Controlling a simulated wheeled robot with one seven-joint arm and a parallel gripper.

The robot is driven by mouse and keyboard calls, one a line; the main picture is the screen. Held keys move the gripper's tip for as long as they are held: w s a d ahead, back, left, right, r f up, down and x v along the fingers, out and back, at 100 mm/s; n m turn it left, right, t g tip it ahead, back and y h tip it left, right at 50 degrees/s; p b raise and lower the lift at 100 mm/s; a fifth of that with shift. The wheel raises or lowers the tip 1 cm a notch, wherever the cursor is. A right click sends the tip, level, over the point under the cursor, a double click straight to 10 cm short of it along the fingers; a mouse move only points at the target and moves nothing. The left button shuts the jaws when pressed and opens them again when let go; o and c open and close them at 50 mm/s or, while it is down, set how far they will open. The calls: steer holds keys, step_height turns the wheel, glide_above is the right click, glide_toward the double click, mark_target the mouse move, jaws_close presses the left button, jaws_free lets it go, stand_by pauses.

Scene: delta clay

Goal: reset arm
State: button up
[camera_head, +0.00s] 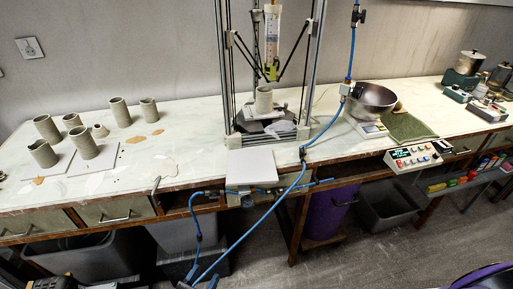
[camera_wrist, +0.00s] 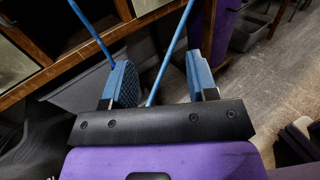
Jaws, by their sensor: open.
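My gripper (camera_wrist: 160,78) shows in the wrist view with its two blue padded fingers spread apart. Nothing is between the fingers except the view of the floor area and a blue hose behind them. The gripper points toward the space under the front of the workbench and touches nothing that I can see. I cannot make out my gripper in the head view.
A long white workbench (camera_head: 190,130) carries several clay cylinders (camera_head: 120,112), a delta clay printer (camera_head: 265,70), a metal bowl (camera_head: 371,99) and a control box (camera_head: 412,155). Blue hoses (camera_head: 270,208) hang off its front. A purple bin (camera_head: 325,213) and grey bins (camera_head: 386,208) stand underneath.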

steer(key=w+d+r+m+g+h, duration=0.2)
steer(key=w+d+r+m+g, duration=0.3)
steer(key=r, duration=0.4)
steer(key=w+d+r+m+g+h, duration=0.2)
steer(key=w+r+m+g, duration=0.3)
steer(key=r, duration=0.4)
steer(key=w+d+r+m+g+y, duration=0.1)
steer(key=w+d+r+m+g, duration=0.2)
steer(key=d+r, duration=0.4)
steer(key=w+d+r+m+g+y, duration=0.2)
steer(key=w+d+r+m, duration=0.15)
steer(key=d+r, duration=0.4)
steer(key=s+d+r+m+y, duration=0.2)
steer(key=d+r+m, duration=0.2)
steer(key=d+r, duration=0.25)
steer(key=s+d+r+m+y, duration=0.35)
steer(key=d+r, duration=0.25)
steer(key=d, duration=0.2)
steer(key=s+d+r+m+t+y, duration=0.1)
steer(key=s+d+r+m+t, duration=0.1)
steer(key=s, duration=0.4)
steer(key=s+d+r+m+t+y, duration=0.1)
steer(key=s+d+r+m, duration=0.4)
steer(key=s+d, duration=0.1)
steer(key=shift+d+m+t, duration=0.3)
steer(key=shift+d+t, duration=0.1)
steer(key=shift+w, duration=0.1)
